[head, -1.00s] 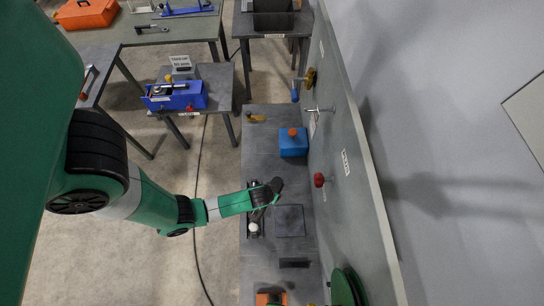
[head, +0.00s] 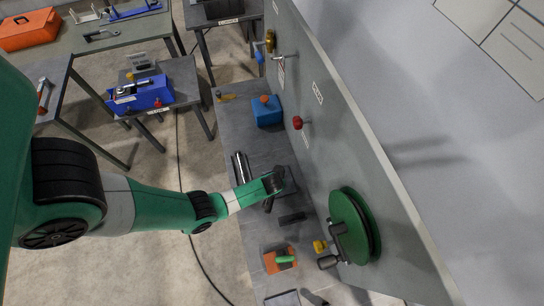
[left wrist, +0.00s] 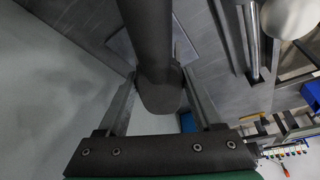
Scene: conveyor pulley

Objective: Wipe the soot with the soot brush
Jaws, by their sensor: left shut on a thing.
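My left gripper (head: 276,183) is shut on a thick dark grey handle, likely the soot brush (left wrist: 150,45), which stands between the two fingers in the left wrist view. In the head view the gripper is above the grey bench (head: 238,115), over a dark square patch (head: 290,178) that it partly covers. I cannot tell whether that patch is the soot, or whether the brush touches it. The brush's working end is hidden. My right gripper is not in view.
The upright panel carries a green pulley (head: 350,228) and a red knob (head: 297,122). A blue box (head: 267,112) stands farther back; an orange pad (head: 271,263) lies nearer.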

